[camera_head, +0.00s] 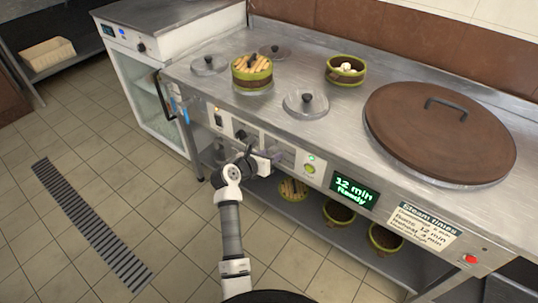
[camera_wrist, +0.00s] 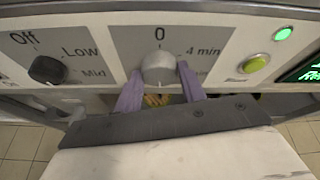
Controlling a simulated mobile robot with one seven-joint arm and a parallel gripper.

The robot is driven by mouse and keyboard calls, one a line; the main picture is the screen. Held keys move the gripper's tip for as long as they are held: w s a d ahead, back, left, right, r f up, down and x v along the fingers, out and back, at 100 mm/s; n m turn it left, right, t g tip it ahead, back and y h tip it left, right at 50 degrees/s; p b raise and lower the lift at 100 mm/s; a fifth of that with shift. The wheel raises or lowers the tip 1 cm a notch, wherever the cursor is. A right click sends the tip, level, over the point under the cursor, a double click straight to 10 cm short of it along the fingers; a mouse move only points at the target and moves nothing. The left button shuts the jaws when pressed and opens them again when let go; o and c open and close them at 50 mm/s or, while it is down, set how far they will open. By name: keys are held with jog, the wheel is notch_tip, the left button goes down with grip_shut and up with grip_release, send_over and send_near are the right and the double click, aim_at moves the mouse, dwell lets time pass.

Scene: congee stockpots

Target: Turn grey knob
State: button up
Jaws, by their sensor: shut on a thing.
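The grey knob (camera_wrist: 158,69) is on the front panel of the steel counter, under a "0" mark with "4 min" to its right in the wrist view. My gripper (camera_wrist: 160,88) has one purple finger on each side of the knob and is shut on it. In the head view my gripper (camera_head: 277,158) is at the front panel, and the knob is hidden there. The knob's light ridge points up toward the "0".
A black knob (camera_wrist: 47,69) marked Off, Low and Mid is to the left. A yellow-green button (camera_wrist: 254,64) and a lit green lamp (camera_wrist: 283,34) are to the right. The display (camera_head: 354,191) reads "12 min Ready". Steamer baskets stand on the counter and the lower shelf.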

dwell(0.5)
jog(key=o, duration=1)
jog(key=b+v, duration=0.1)
jog(key=v, duration=1.2)
jog(key=shift+s+a+r, duration=0.1)
jog(key=shift+s+r, duration=0.05)
jog(key=shift+s, duration=0.25)
